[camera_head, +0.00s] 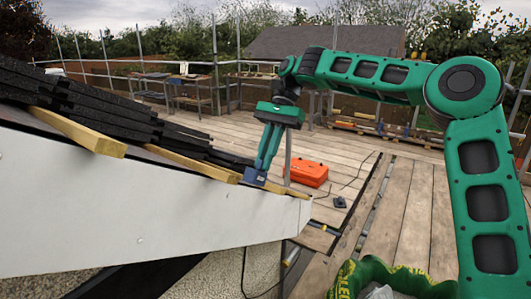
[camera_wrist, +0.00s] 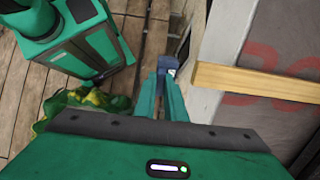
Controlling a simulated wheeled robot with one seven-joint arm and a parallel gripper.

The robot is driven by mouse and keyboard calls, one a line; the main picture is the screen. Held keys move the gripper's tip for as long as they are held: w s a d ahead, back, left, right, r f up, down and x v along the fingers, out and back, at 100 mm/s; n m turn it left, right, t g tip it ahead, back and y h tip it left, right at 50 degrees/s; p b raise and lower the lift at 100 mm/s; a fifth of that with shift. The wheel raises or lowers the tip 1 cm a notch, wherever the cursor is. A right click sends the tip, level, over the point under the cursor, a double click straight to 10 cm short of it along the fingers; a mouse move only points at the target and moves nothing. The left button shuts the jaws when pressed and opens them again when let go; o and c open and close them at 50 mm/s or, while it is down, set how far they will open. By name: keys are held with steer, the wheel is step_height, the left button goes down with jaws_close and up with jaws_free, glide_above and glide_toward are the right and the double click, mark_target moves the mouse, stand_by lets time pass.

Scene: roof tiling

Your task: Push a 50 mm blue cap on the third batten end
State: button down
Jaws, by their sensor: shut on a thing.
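My gripper (camera_head: 260,168) is shut on a small blue cap (camera_head: 254,177) and points down beside the sloping roof edge. In the wrist view, the fingertips (camera_wrist: 167,76) hold the blue cap (camera_wrist: 168,63) just left of the end of a pale wooden batten (camera_wrist: 255,81). A narrow gap seems to lie between cap and batten end. In the head view the same batten (camera_head: 205,166) ends close behind the cap. Another batten end (camera_head: 100,139) sticks out farther left, with no cap visible. The cap's opening is hidden.
Dark roof tiles (camera_head: 90,105) lie above the white fascia board (camera_head: 110,210). An orange toolbox (camera_head: 308,172) stands on the plank deck (camera_head: 340,150). A green bag (camera_head: 385,276) is at the bottom. Scaffold poles and benches stand behind.

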steer(key=shift+x, duration=1.5)
steer(key=shift+w+a, duration=0.85)
steer(key=shift+a, duration=0.15)
steer(key=shift+w+a+r, duration=0.15)
steer(key=shift+w+a, duration=0.05)
steer(key=shift+a, duration=0.35)
steer(key=shift+w+a, duration=1.1)
steer(key=shift+a, duration=0.25)
stand_by(1.2)
steer(key=c, duration=1.7)
jaws_free()
steer(key=shift+c, duration=0.2)
steer(key=shift+r, duration=0.1)
